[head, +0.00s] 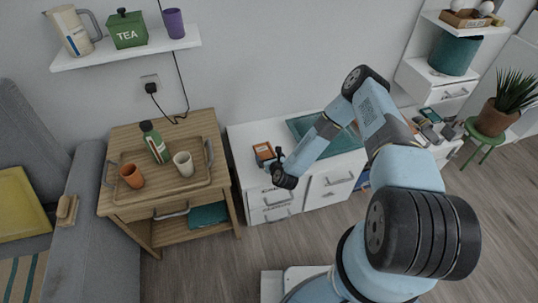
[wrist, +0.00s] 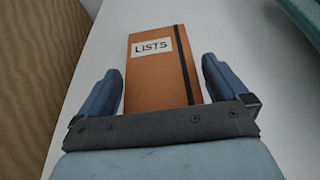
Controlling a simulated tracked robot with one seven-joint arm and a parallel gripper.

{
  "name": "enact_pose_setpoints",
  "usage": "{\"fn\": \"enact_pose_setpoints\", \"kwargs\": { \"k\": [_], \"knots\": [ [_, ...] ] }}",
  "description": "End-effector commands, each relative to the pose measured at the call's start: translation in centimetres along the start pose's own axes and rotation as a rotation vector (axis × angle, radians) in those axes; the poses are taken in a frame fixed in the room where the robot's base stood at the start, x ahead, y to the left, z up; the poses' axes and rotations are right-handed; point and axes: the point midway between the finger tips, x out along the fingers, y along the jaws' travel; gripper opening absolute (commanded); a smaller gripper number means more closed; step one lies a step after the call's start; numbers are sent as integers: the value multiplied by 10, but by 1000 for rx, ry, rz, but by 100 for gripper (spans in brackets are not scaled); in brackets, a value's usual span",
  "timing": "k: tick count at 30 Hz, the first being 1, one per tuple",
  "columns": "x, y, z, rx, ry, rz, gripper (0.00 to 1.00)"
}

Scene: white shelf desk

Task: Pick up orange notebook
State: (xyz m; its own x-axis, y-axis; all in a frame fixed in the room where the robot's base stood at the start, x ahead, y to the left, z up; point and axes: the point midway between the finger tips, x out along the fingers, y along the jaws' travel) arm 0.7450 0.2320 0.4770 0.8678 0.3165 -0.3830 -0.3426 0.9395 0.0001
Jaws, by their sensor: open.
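The orange notebook (wrist: 158,75) lies on the white desk top, with a "LISTS" label and a dark elastic band along its right side. In the head view the notebook (head: 263,152) is near the desk's left end. My gripper (wrist: 162,82) is open in the wrist view, one finger on each side of the notebook's near part, with gaps showing. The notebook's near end is hidden behind the gripper body. In the head view my gripper (head: 279,160) is just right of the notebook; whether it touches cannot be told.
A teal tray (head: 325,130) lies on the white desk (head: 240,135) right of the notebook. A wooden side table (head: 125,138) with a tray, green bottle (head: 154,143) and cups stands left of the desk. A shelf (head: 125,50) hangs above it.

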Motion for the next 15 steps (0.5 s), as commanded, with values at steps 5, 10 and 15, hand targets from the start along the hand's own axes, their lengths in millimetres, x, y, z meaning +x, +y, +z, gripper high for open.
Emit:
{"fn": "enact_pose_setpoints", "kwargs": {
  "k": [5, 10, 15],
  "knots": [
    [21, 1, 0, -2, -1, 0, 100],
    [28, 0, 0, 0, -1, -1, 100],
    [28, 0, 0, 0, 0, -1, 100]
  ]
}}
